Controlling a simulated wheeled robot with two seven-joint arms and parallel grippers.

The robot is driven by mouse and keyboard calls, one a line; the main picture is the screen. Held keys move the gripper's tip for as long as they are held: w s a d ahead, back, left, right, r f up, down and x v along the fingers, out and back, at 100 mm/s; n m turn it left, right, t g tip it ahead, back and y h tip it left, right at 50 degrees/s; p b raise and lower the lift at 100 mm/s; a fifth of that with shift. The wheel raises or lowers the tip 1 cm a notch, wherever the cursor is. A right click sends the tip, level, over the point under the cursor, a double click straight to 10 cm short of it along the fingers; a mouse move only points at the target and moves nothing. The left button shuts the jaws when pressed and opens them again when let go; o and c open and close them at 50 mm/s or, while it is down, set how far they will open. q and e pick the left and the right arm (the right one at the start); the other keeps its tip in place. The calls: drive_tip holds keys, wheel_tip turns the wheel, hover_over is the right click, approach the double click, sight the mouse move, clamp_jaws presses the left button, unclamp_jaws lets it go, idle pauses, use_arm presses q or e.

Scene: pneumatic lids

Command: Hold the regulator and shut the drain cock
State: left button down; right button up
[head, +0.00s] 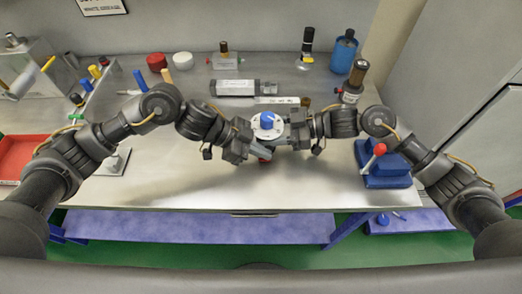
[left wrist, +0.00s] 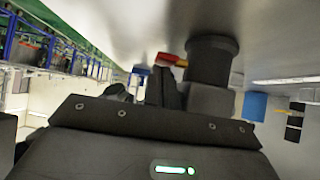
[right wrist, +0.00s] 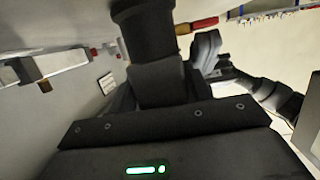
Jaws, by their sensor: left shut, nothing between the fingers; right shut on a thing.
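The regulator (head: 267,132) is held up over the middle of the table, with a round white face and a blue knob on top. Its dark cylindrical body shows in the left wrist view (left wrist: 212,58) and the right wrist view (right wrist: 143,35). My right gripper (head: 290,131) is shut on it from the right. The drain cock's red handle (head: 265,154) shows low at the regulator's front, and with a yellow part in the left wrist view (left wrist: 172,60). My left gripper (head: 242,149) is shut and empty, close beside the red handle. I cannot tell whether they touch.
A blue block with a red-knobbed lever (head: 385,170) stands at right. A red tray (head: 15,155) is at far left. A grey cylinder unit (head: 235,88), a blue container (head: 343,55) and small fittings stand behind. The table front is mostly clear.

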use_arm(q)
drive_tip(key=shift+s+f, duration=0.2)
drive_tip(key=shift+f, duration=0.05)
use_arm(e)
drive_tip(key=shift+s+a, duration=0.1)
drive_tip(key=shift+a, duration=0.05)
use_arm(q)
drive_tip(key=shift+w+r, duration=0.15)
drive_tip(key=shift+r, duration=0.45)
drive_tip(key=shift+a+r, duration=0.2)
drive_tip(key=shift+r, duration=0.1)
use_arm(e)
drive_tip(key=shift+f, duration=0.1)
use_arm(q)
drive_tip(key=v, duration=1.1)
drive_tip(key=shift+a, duration=0.25)
drive_tip(key=shift+w+r, duration=0.1)
drive_tip(key=shift+r, duration=0.05)
use_arm(e)
drive_tip(key=o, duration=1)
drive_tip(key=shift+o, duration=0.2)
